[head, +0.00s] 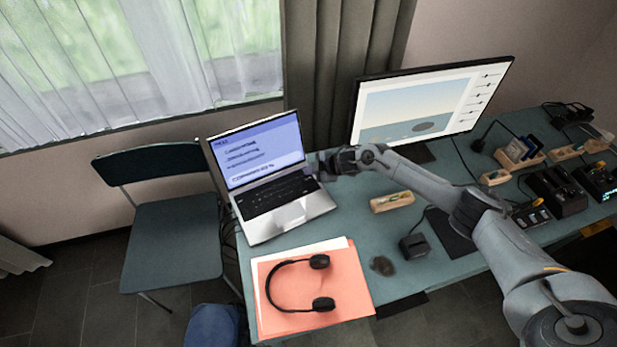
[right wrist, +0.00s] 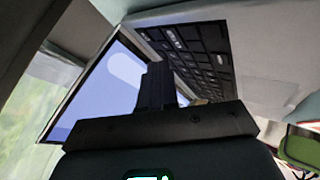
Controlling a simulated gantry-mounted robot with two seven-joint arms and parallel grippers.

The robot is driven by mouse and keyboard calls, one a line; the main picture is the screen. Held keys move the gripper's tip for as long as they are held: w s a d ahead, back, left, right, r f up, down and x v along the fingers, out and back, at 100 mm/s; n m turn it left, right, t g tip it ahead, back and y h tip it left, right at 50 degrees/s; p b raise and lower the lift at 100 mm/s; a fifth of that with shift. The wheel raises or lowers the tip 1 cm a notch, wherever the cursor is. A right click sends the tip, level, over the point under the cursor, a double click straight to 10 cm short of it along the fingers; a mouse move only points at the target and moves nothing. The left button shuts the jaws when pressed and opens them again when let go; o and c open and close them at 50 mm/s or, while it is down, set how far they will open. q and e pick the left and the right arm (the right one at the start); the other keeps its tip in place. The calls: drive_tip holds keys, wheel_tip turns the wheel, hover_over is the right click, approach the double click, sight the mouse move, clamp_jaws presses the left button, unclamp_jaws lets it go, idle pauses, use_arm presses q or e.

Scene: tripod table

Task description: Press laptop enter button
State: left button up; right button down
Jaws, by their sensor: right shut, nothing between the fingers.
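An open silver laptop (head: 285,216) stands at the left end of the table, its screen (head: 258,152) lit blue with text lines. Its black keyboard (head: 272,194) faces up. My right gripper (head: 314,170) is shut and empty, at the right rear edge of the keyboard near the screen's lower right corner. In the right wrist view the closed fingers (right wrist: 156,88) overlap the keyboard's edge (right wrist: 190,48) beside the screen (right wrist: 108,90). I cannot tell whether the fingertips touch a key. The enter key cannot be made out. My left gripper is not in view.
A monitor (head: 430,103) stands behind my right arm. Headphones (head: 274,285) lie on a pink folder (head: 345,300) in front of the laptop. A small wooden box (head: 391,202) and a dark block (head: 413,246) sit to the right. A chair (head: 172,240) stands at left.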

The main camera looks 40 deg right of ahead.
drive_tip(key=shift+r+p, duration=1.55)
drive_tip(key=shift+r, duration=0.4)
